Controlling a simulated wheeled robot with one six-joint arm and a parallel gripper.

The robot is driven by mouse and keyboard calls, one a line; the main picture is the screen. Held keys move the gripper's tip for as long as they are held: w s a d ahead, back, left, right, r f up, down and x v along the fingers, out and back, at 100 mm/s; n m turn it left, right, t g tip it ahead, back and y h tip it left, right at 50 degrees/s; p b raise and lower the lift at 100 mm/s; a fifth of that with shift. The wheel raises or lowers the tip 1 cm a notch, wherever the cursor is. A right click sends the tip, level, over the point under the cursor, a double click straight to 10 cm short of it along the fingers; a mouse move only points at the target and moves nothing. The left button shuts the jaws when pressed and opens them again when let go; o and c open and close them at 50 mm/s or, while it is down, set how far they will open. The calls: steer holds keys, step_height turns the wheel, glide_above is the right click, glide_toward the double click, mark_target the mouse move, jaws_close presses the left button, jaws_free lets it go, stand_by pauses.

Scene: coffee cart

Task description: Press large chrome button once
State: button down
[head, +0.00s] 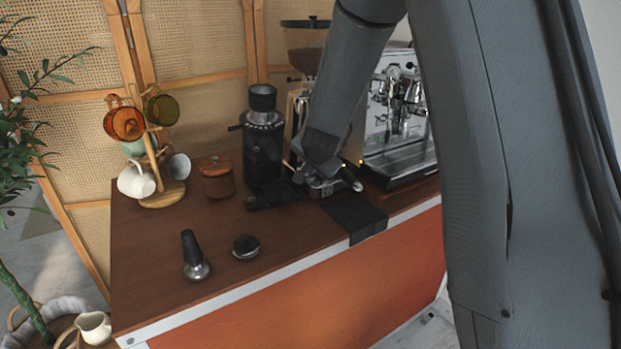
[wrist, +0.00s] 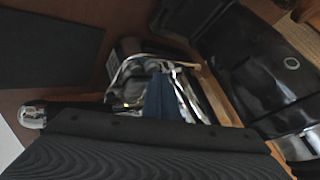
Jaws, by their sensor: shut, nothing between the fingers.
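I cannot make out a large chrome button for certain in either view. A small pale ring (wrist: 291,62) shows on a glossy black body at the right of the wrist view. In the head view my arm comes down in front of the chrome grinder (head: 296,106) and hides much of its front. My gripper (wrist: 165,98) shows in the wrist view as dark blue fingers, shut and empty. Their tips overlap a shiny metal part (wrist: 140,68) there; I cannot tell whether they touch it. A portafilter handle with a chrome end (head: 351,180) sticks out beside the arm.
The black grinder (head: 262,140) stands left of my arm, the espresso machine (head: 398,125) right. A lidded jar (head: 217,180) and mug tree (head: 160,195) stand left. A tamper (head: 194,258) and round black tool (head: 246,246) lie near the front. A black mat (head: 355,217) hangs over the edge.

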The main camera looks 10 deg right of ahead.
mark_target(311, 181)
steer(key=shift+f, duration=0.3)
steer(key=shift+r, duration=0.1)
stand_by(0.4)
steer(key=shift+r+p, duration=0.75)
steer(key=shift+r, duration=0.1)
steer(key=shift+r, duration=0.1)
step_height(311, 181, up, 5)
steer(key=p, duration=0.5)
stand_by(0.4)
steer(key=s+f+n+g+b, duration=0.1)
steer(key=s+f+n+g, duration=0.2)
steer(key=s, duration=1.4)
steer(key=s+f+n+g+y+b, duration=0.1)
steer(key=s+n, duration=0.6)
steer(key=s, duration=1)
step_height(311, 181, down, 3)
steer(key=g+b, duration=0.1)
steer(key=g, duration=0.2)
steer(key=shift+s+r+g+b, duration=0.2)
steer(key=shift+g+b, duration=0.1)
steer(key=shift+g, duration=0.1)
